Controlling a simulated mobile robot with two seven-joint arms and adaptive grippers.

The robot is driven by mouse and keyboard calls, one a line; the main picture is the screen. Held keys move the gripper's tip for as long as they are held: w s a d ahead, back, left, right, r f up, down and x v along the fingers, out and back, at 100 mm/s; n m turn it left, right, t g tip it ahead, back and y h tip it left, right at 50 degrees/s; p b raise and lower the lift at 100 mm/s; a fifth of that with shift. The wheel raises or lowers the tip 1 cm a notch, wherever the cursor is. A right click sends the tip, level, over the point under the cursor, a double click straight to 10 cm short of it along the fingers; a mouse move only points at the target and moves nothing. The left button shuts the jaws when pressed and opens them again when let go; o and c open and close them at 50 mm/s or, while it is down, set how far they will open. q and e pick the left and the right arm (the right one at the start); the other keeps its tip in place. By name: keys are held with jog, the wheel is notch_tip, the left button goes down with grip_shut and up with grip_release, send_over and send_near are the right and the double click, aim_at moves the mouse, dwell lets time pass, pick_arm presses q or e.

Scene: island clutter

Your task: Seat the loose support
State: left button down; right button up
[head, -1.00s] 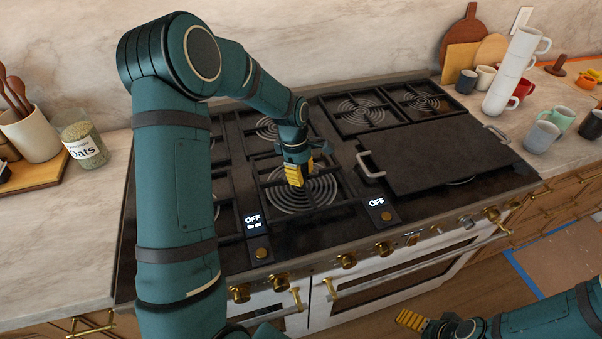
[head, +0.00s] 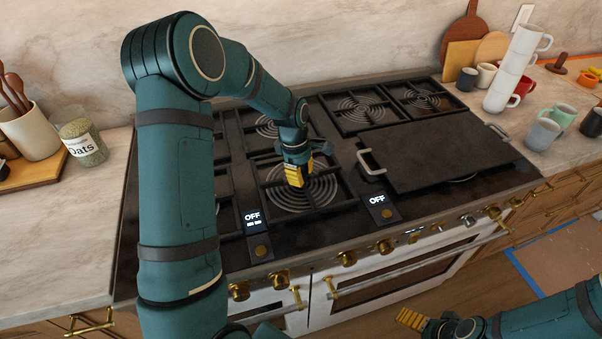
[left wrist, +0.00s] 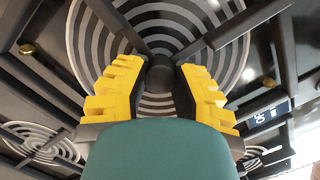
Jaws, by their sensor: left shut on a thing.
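The loose support appears to be the dark pot grate (head: 338,180) over the front-left coil burner (head: 290,192). Its bars (left wrist: 240,24) converge at a dark round hub (left wrist: 160,76) above the coil in the left wrist view. My left gripper (head: 297,176) points down over this burner, and its yellow fingers (left wrist: 160,95) are shut on the grate near the hub. The exact contact is partly hidden, and I cannot tell whether the grate lies fully flat. My right gripper (head: 411,320) is low at the right, away from the stove; its finger gap is unclear.
A dark griddle with metal handles (head: 440,152) covers burners to the right. Two OFF displays (head: 254,216) and brass knobs (head: 346,258) line the front. Stacked white mugs (head: 508,82) stand right. An oats jar (head: 83,143) and utensil crock (head: 32,135) stand left.

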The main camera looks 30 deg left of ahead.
pick_arm(q)
jog(key=shift+f, duration=0.5)
jog(key=c, duration=0.8)
grip_release()
jog(key=shift+o, duration=0.2)
notch_tip(320, 180, up, 12)
jog(key=a, duration=0.1)
jog(key=shift+a, duration=0.35)
